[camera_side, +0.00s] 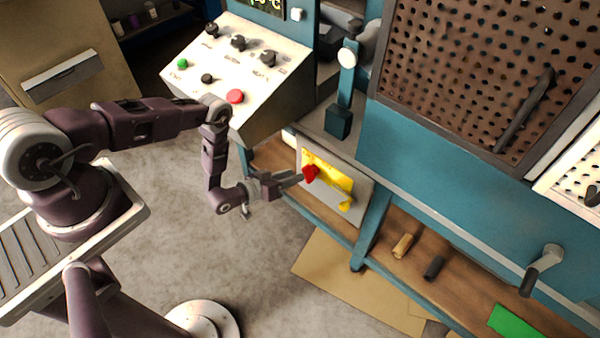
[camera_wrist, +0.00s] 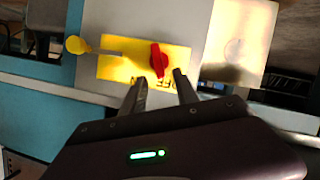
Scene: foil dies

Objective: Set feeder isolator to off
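The feeder isolator is a red rotary handle (camera_side: 310,173) on a yellow plate (camera_side: 335,180), set in a pale panel on the teal machine. In the wrist view the red handle (camera_wrist: 157,60) stands roughly upright across the yellow plate (camera_wrist: 115,67). Dark lettering on the plate is partly hidden by my fingers and hard to read. My gripper (camera_side: 298,178) is right in front of the handle. In the wrist view my gripper (camera_wrist: 161,82) is open, its two fingertips either side of the handle's near end. I cannot tell whether either finger touches it.
A yellow tag or padlock (camera_side: 346,204) is beside the plate. A sloped control panel (camera_side: 250,65) with knobs and a red button stands to the left. A crank handle (camera_side: 541,270) sticks out at the right. The shelf below holds a brass cylinder (camera_side: 402,246) and a dark cylinder (camera_side: 434,267).

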